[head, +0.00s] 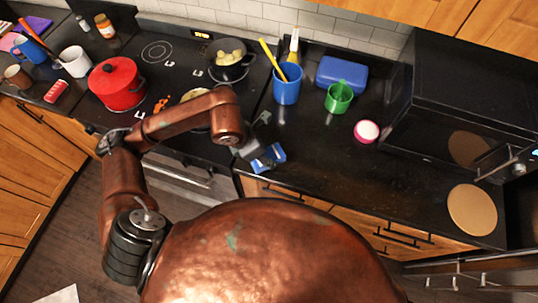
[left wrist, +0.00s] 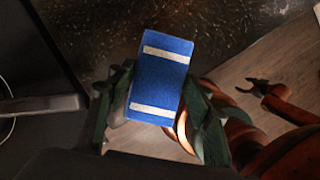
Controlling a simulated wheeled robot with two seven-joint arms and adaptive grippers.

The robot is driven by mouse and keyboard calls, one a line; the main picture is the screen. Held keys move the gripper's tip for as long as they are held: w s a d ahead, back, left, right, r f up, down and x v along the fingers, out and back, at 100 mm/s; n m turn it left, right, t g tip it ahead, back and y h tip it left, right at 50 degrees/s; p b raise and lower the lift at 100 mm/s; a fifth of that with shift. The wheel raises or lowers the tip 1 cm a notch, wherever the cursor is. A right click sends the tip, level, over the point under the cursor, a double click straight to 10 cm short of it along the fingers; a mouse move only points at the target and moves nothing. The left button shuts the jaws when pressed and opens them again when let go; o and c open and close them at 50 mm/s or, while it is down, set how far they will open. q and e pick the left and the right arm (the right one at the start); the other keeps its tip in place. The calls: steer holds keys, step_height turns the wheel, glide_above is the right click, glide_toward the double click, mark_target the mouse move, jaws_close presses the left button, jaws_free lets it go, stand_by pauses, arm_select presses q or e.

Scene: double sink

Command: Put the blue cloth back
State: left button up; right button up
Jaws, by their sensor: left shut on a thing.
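The blue cloth (left wrist: 160,75) is a folded blue block with two white stripes. In the left wrist view it sits between the fingers of my left gripper (left wrist: 160,108), which is shut on it. In the head view the cloth (head: 268,158) shows at the counter's front edge, to the right of the stove, with my left gripper (head: 258,150) at it. Whether the cloth touches the counter cannot be told.
A blue cup with utensils (head: 287,85), a green cup (head: 339,97), a blue box (head: 342,74) and a pink-rimmed round item (head: 366,131) stand behind on the counter. A red pot (head: 117,84) is on the stove. The counter (head: 330,165) is clear at front centre.

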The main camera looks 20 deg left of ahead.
mark_target(269, 155)
arm_select(q)
steer(key=w+f, duration=0.3)
steer(key=shift+f, duration=0.25)
step_height(269, 155, down, 2)
steer(key=shift+f, duration=0.55)
steer(key=o, duration=1)
steer(key=v, duration=1.2)
steer(key=shift+s, duration=0.1)
